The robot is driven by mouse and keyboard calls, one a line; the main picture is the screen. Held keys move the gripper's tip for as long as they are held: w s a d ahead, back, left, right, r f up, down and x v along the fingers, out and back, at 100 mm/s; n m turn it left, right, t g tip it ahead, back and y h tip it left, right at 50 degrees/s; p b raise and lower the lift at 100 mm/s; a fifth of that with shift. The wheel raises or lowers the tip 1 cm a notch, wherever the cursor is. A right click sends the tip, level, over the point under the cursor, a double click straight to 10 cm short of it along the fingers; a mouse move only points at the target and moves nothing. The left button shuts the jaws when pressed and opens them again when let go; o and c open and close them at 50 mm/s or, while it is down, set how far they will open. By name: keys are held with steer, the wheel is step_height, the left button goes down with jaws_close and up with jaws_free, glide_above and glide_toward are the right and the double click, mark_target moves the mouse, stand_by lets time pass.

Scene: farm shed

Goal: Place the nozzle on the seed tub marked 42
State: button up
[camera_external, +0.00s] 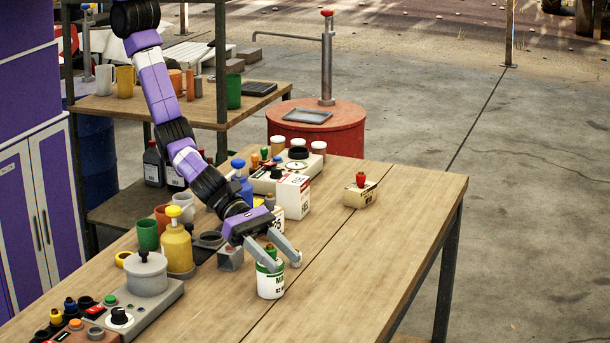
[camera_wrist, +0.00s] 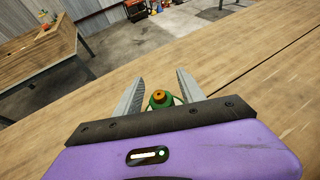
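The white seed tub (camera_external: 270,284) with a green band stands on the workbench; its label is partly legible and shows 42. A green nozzle (camera_external: 270,249) with an orange tip is at the top of this tub, upright. In the wrist view the nozzle (camera_wrist: 160,98) sits between my fingers, with a pale rim just showing under it. My gripper (camera_external: 281,260) is low over the tub, fingers spread on either side of the nozzle. In the wrist view a gap shows between the nozzle and each finger of my gripper (camera_wrist: 159,93). The nozzle's base is partly hidden.
A red nozzle (camera_external: 360,181) sits on a small beige box at the right. White boxes (camera_external: 293,196), a yellow bottle (camera_external: 178,248), a blue bottle (camera_external: 240,183) and control panels crowd the bench's left side. The bench top (camera_external: 390,240) to the right is clear.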

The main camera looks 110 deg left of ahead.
steer(key=shift+r, duration=0.2)
steer(key=v, duration=1.2)
steer(key=shift+p, duration=0.4)
steer(key=shift+a, duration=0.1)
